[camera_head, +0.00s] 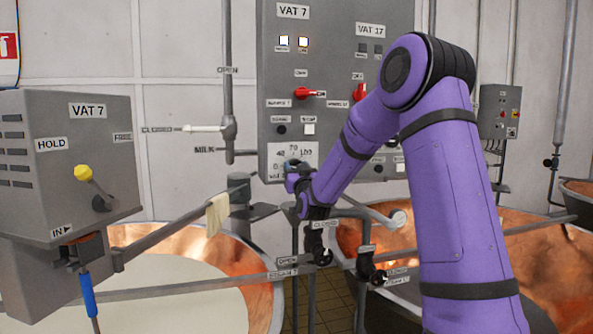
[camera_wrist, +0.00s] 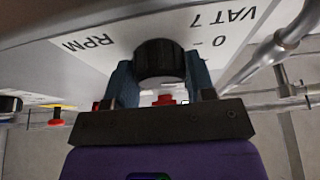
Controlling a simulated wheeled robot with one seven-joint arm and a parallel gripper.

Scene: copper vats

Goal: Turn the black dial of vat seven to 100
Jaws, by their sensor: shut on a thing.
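The black dial (camera_wrist: 160,60) of vat seven sits on a white scale plate (camera_wrist: 100,45) that reads "RPM", "VAT 7" and "0" in the wrist view. My gripper (camera_wrist: 160,72) is shut on the dial, one finger on each side. In the head view my gripper (camera_head: 295,168) is at the plate (camera_head: 292,152) low on the grey panel. The numbers 40, 70 and 100 show above it there. The gripper covers the dial in that view, and I cannot tell where its pointer stands.
The grey panel (camera_head: 334,60) carries red switches (camera_head: 303,93) and lit lamps above the plate. A grey VAT 7 box (camera_head: 70,150) with a yellow-knobbed lever stands left. Copper vats (camera_head: 255,265), pipes and valve handles (camera_head: 316,245) lie below my arm.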

